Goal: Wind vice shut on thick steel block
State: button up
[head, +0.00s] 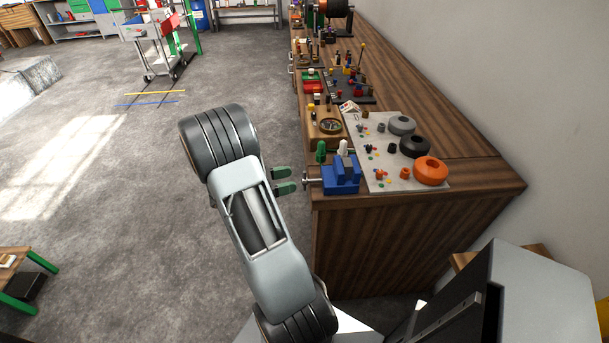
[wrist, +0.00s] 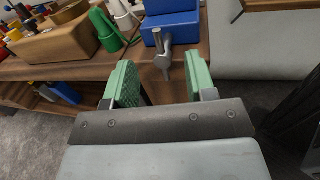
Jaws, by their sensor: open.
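The blue vice (head: 341,175) stands at the near left corner of the wooden workbench. Its metal screw and handle (head: 308,182) stick out over the bench's left edge. In the wrist view the vice (wrist: 172,28) shows only in part, with the upright handle bar (wrist: 158,48) in front of it. My gripper (head: 286,180) has green fingers, open and empty, just left of the handle. In the wrist view the handle lies beyond and between the spread fingertips (wrist: 160,80), apart from them. I cannot make out a steel block clearly between the vice jaws.
A green bottle-like piece (head: 320,150) and a white one (head: 343,148) stand behind the vice. A pale mat (head: 380,180) with an orange ring (head: 430,171) and small parts lies to its right. The workbench (head: 400,240) has a solid near side.

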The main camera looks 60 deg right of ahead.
aim_at(304, 177)
jog(key=shift+x, duration=2.7)
jog(key=shift+c, duration=0.2)
jog(key=c, duration=0.9)
jog(key=shift+o, duration=0.2)
jog(key=shift+a+f+m+b, duration=0.1)
jog(key=shift+f+m+b, duration=0.1)
jog(key=shift+m+b, duration=0.3)
jog(key=shift+s+r, duration=0.1)
jog(key=shift+r, duration=0.1)
jog(key=o, duration=0.9)
